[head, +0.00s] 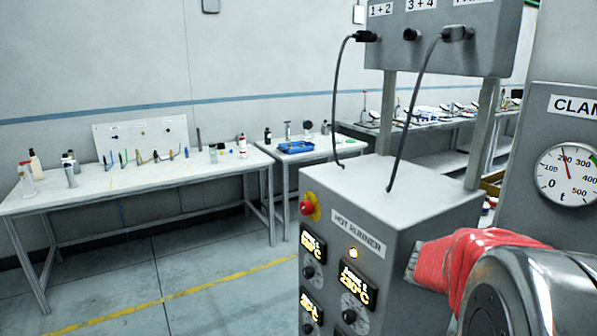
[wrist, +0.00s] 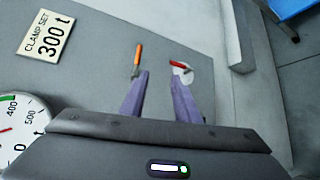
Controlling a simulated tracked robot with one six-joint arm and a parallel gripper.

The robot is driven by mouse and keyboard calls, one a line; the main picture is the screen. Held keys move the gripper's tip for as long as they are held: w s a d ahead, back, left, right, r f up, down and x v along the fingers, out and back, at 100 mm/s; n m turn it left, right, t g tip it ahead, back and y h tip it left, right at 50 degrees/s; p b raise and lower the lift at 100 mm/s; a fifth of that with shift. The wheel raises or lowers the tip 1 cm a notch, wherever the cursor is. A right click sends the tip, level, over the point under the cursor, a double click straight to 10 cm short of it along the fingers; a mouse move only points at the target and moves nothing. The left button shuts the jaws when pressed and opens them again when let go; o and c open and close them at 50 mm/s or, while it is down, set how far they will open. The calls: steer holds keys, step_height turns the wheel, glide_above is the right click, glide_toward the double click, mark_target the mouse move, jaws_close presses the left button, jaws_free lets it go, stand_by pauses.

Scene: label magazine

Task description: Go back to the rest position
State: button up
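My gripper (wrist: 161,77) shows in the wrist view with its two purple fingers spread apart. Nothing is seen between them. Beyond the left fingertip is a small orange-handled piece (wrist: 137,58), and beyond the right one a red lever on a white round plate (wrist: 182,68). Both appear against a grey machine face (wrist: 100,62); I cannot tell whether the fingers touch it.
The hot runner cabinet (head: 372,200), with cables above, stands close beside my arm. The clamp gauge (head: 567,174) is at the right. A white workbench (head: 110,180) and a smaller table with a blue tray (head: 297,147) stand farther off. Floor is clear at lower left.

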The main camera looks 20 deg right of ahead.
steer(key=w+a+f+n+t+y, duration=0.1)
steer(key=w+a+f+t+y, duration=0.2)
steer(key=a+f, duration=0.5)
steer(key=w+a+f+t+y, duration=0.2)
steer(key=a+f+t+y, duration=0.2)
steer(key=a, duration=0.7)
steer(key=w+a+r+n+t+y, duration=0.1)
steer(key=a+r+t+y, duration=0.1)
steer(key=a, duration=0.9)
steer(key=w+a+r+n+t+y, duration=0.2)
steer(key=a+r+t+y, duration=0.1)
steer(key=a, duration=0.8)
steer(key=shift+w+a+r+t+y, duration=0.3)
steer(key=shift+r+t, duration=0.2)
steer(key=shift+t, duration=0.5)
steer(key=shift+d, duration=0.1)
